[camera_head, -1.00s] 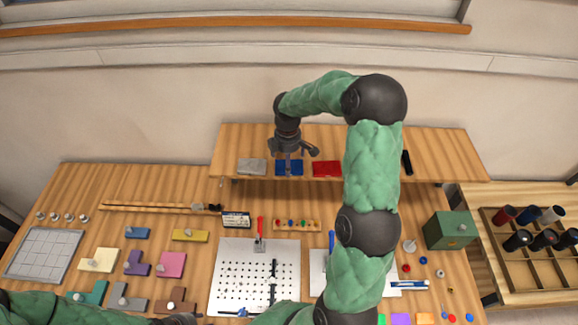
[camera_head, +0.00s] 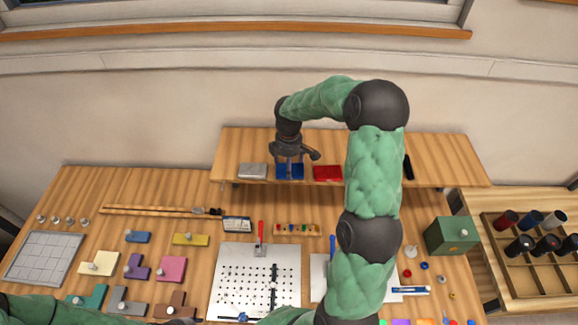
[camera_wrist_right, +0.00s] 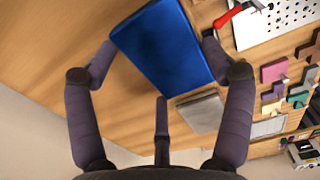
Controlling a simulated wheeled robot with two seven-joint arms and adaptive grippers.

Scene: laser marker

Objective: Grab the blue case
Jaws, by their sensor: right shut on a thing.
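The blue case (camera_head: 290,172) lies on the raised wooden shelf, between a grey case and a red case. In the right wrist view the blue case (camera_wrist_right: 165,45) is a flat blue slab lying between my fingers. My right gripper (camera_wrist_right: 160,55) is shut on it, one finger at each side edge. In the head view my right gripper (camera_head: 293,160) reaches down over the case from above and hides part of it. My left gripper (camera_head: 180,321) shows only in part at the bottom edge, and its fingers cannot be made out.
The grey case (camera_head: 252,171) sits close on the left and the red case (camera_head: 327,173) close on the right. A black object (camera_head: 408,167) lies farther right on the shelf (camera_head: 445,175). Below, the table holds a white pegboard, coloured blocks and a green box (camera_head: 452,236).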

